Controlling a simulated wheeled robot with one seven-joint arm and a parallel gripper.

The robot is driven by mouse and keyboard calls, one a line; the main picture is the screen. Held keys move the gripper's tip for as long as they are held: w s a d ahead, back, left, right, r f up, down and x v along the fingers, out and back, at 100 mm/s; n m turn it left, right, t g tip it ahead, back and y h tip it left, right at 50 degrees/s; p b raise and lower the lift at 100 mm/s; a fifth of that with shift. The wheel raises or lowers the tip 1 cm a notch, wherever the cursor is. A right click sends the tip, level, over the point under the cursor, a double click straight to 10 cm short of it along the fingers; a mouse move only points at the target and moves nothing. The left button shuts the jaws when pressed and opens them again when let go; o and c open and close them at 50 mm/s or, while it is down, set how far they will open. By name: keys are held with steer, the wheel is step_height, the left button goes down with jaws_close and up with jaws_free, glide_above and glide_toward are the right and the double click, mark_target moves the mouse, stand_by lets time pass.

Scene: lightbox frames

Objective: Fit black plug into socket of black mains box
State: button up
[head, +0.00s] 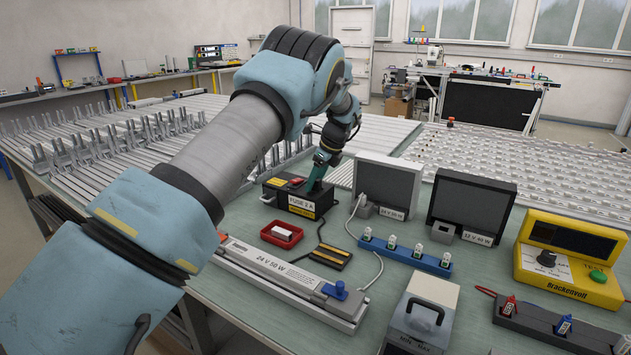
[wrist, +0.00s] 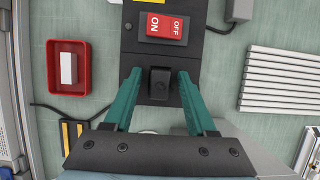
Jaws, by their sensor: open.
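The black mains box (head: 296,208) stands on the green bench in the head view, with a "FUSE 2 A" label on its front. In the wrist view the box (wrist: 130,45) carries a red ON/OFF switch (wrist: 163,27). The black plug (wrist: 159,83) sits at the box's top face below the switch, between my gripper's teal fingers. My gripper (wrist: 159,82) is open, with a gap on each side of the plug. In the head view my gripper (head: 318,176) is over the box's right end. The socket opening is hidden; I cannot tell how deep the plug sits.
A red tray (head: 282,235) with a white block lies in front of the box. A black block with yellow stripes (head: 331,256) and a long 24 V unit (head: 285,272) are nearer. A grey-framed panel (head: 387,185) stands to the right. Cables lie on the bench.

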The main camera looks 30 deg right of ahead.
steer(key=shift+r, duration=0.1)
steer(key=b+v, duration=0.3)
steer(key=v, duration=0.9)
steer(key=a+f+n+g+h, duration=0.2)
steer(key=a+n, duration=1.1)
steer(key=a, duration=1.4)
steer(key=s+a+f+n, duration=0.2)
steer(key=s+a+n, duration=0.5)
steer(key=s+a, duration=0.2)
steer(key=s+a+f+n, duration=0.3)
steer(key=s+a+n, duration=0.5)
steer(key=s+a, duration=0.2)
steer(key=shift+s+a+f+h, duration=0.15)
steer(key=shift+s+a+h, duration=0.1)
steer(key=shift+a+h, duration=0.15)
